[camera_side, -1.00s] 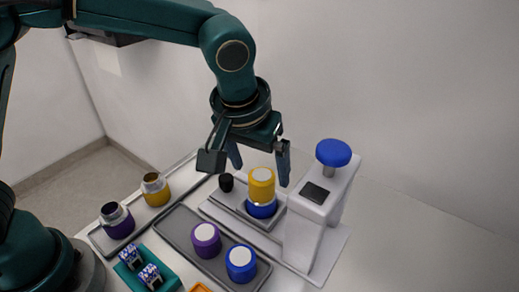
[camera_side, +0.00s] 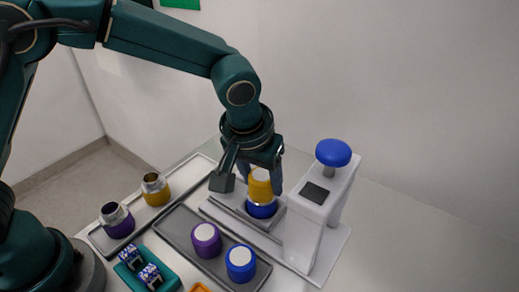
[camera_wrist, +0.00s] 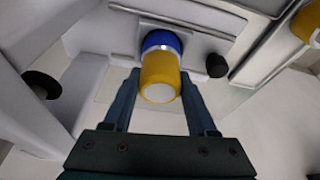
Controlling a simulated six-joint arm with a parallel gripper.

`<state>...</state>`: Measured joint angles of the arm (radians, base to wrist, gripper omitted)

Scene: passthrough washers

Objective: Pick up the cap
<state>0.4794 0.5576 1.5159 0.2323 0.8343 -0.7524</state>
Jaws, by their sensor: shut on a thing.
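A yellow cap (camera_side: 260,187) with a pale top sits on a blue base (camera_side: 262,211) in the white machine's holder. In the wrist view the cap (camera_wrist: 160,76) is nearest me, with the blue part (camera_wrist: 161,40) beyond it. My gripper (camera_side: 262,178) is lowered around the cap and shut on it, one finger on each side, as the wrist view (camera_wrist: 160,88) also shows. The fingers hide part of the cap in the side view. The cap stands upright and still meets the blue base.
The white machine (camera_side: 304,235) with a blue knob (camera_side: 334,152) stands close right of my gripper. A grey tray (camera_side: 180,232) in front holds a purple (camera_side: 206,240) and a blue (camera_side: 240,263) white-topped piece. Open yellow (camera_side: 155,190) and purple (camera_side: 117,221) containers stand left. A black knob (camera_wrist: 216,65) is nearby.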

